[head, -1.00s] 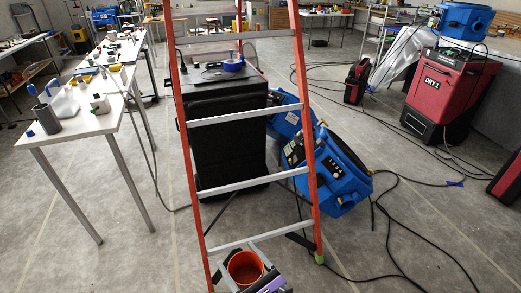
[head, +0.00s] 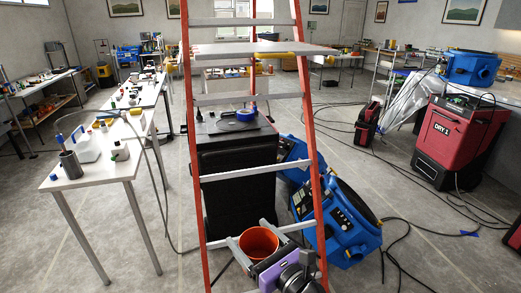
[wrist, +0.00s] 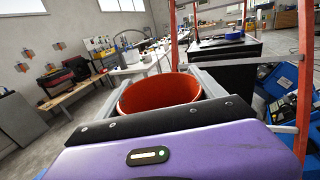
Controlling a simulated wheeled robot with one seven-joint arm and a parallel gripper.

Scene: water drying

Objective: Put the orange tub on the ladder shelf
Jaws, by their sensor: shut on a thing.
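The orange tub (head: 259,242) is held upright between the grey fingers of my gripper (head: 256,240), low in front of the ladder in the head view. In the wrist view the open-topped tub (wrist: 158,93) shows its empty-looking inside, with a finger on each side. The red ladder (head: 316,150) has pale metal rungs and stands upright just beyond the tub. The ladder shelf (head: 215,49) is a flat grey board across the upper part of the ladder, well above the tub. Its top looks bare from here.
A black cabinet (head: 238,180) with a blue tape roll stands behind the ladder. Blue air movers (head: 345,225) and cables lie at the right, near a red dryer (head: 455,145). A cluttered white table (head: 90,178) stands at the left. Floor between table and ladder is mostly clear.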

